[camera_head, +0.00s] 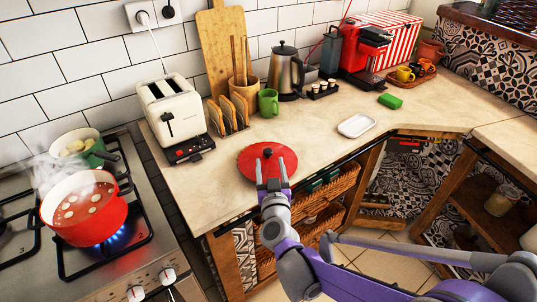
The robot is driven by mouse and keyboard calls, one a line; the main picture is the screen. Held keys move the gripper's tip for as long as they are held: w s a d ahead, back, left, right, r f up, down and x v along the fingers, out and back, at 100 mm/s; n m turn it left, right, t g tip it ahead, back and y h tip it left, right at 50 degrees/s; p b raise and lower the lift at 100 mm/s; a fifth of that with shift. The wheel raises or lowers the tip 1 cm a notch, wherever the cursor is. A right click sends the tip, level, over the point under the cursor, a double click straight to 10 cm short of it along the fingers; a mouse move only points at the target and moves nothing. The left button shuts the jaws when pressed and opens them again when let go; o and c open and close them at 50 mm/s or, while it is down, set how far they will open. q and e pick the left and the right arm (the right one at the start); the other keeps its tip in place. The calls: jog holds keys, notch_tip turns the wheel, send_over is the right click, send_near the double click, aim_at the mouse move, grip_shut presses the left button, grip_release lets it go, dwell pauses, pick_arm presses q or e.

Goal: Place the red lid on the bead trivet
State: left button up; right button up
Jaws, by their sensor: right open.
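The round red lid (251,160) with a dark knob lies on the counter near its front edge, right of the toaster. My right gripper (273,182) is open over the near part of the lid, its two fingers pointing toward the knob. Nothing shows held between the fingers, and I cannot tell whether they touch the lid. I cannot make out a bead trivet for certain; a small white square piece with rounded corners (357,126) lies flat on the counter to the right. My left gripper is out of view.
A steaming red pot (85,218) stands uncovered over a lit burner at left, with a green pot (76,148) behind it. The toaster (172,106), rack, green mug (268,102) and kettle (285,72) line the back. Counter between lid and white piece is clear.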

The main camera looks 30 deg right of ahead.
jog(key=s+a+f+n+g+y, duration=0.25)
jog(key=s+a+y, duration=0.25)
jog(key=a, duration=0.3)
jog(key=s+a+f+n+g+y, duration=0.2)
jog(key=s+a+f+n+y, duration=0.1)
jog(key=s+a+n+y, duration=0.25)
jog(key=s+f+m+g+h, duration=0.1)
jog(key=s+f+g, duration=0.2)
jog(key=s, duration=0.4)
jog(key=s+d+f+m+g+h, duration=0.1)
jog(key=s+f+m+g+h, duration=0.1)
jog(key=s+f+g, duration=0.2)
jog(key=s, duration=0.3)
jog(key=shift+s+f, duration=0.4)
